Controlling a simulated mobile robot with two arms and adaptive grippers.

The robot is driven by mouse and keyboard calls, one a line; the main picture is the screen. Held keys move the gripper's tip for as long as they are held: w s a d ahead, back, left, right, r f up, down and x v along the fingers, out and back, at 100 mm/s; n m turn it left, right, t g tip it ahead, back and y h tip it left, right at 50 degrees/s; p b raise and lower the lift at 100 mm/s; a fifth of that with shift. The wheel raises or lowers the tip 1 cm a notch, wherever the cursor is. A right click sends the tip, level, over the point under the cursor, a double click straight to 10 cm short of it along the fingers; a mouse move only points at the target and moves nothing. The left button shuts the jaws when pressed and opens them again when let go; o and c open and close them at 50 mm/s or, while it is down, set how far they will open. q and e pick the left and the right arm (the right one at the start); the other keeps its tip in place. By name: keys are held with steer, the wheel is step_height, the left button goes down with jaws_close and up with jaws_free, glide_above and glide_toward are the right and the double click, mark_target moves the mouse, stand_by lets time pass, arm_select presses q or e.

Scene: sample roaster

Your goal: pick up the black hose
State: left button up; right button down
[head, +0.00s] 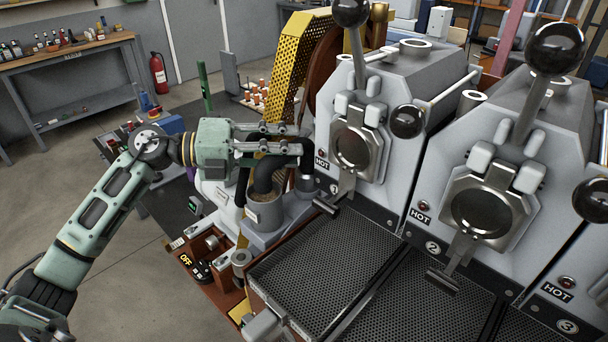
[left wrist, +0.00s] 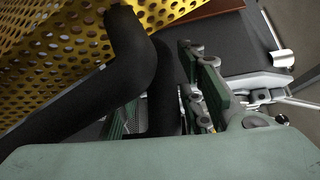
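The black hose (head: 264,176) is a thick bent tube beside the first roaster unit. It rises from a grey metal cup (head: 266,213) and curves over to the right. My left gripper (head: 283,138) is above the hose's bend, its fingers pointing right with a gap between them. The fingers hide part of the bend. In the left wrist view the hose (left wrist: 95,95) runs large across the left and middle, close beside the green finger parts. I cannot tell whether it lies between the fingers or touches them. My right gripper is in neither view.
A perforated yellow guard (head: 297,62) stands just behind my gripper. Roaster units marked HOT, with black ball levers (head: 408,121), stand to the right. Perforated black trays (head: 325,268) lie in front. Open floor (head: 110,240) is at the left.

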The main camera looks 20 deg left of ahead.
arm_select(q)
jaws_close()
steer(key=shift+r, duration=0.1)
stand_by(0.4)
